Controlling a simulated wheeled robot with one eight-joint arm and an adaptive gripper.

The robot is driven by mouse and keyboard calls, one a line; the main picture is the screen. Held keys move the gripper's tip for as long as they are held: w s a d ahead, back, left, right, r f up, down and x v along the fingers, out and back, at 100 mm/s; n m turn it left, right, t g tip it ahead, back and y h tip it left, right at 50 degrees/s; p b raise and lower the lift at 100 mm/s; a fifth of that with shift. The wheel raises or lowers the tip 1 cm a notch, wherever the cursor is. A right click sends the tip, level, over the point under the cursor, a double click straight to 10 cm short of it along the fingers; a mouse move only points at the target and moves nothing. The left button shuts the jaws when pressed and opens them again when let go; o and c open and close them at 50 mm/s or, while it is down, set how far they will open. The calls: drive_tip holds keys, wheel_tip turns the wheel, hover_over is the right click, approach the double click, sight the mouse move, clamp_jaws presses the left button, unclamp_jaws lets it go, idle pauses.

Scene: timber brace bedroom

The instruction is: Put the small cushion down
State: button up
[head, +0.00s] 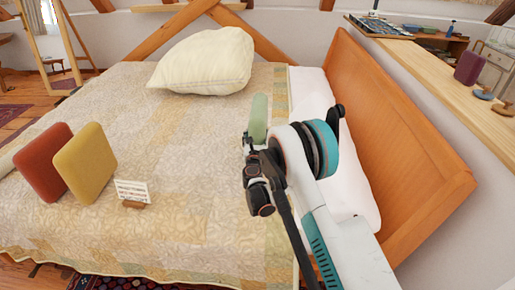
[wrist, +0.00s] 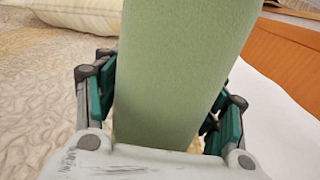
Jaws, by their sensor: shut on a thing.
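A small light green cushion (wrist: 178,70) stands on edge between the fingers of my gripper (wrist: 165,108) in the wrist view. The fingers are shut on it, one at each side. In the head view the green cushion (head: 259,118) shows as a narrow upright shape beyond my gripper (head: 256,145), over the right part of the bed near the white bedding. The bed (head: 190,150) has a cream patterned quilt. Whether the cushion's lower edge touches the bed is hidden by my gripper.
A red cushion (head: 43,163) and a yellow cushion (head: 85,163) stand at the left of the quilt, beside a small card holder (head: 132,194). A cream pillow (head: 205,62) lies at the back. A wooden headboard (head: 395,140) rises at the right. The quilt's middle is clear.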

wheel_tip(320, 180, down, 4)
drive_tip(key=shift+f+b, duration=0.2)
drive_tip(key=shift+b, duration=0.6)
drive_tip(key=shift+r, duration=0.1)
drive_tip(key=o, duration=1.5)
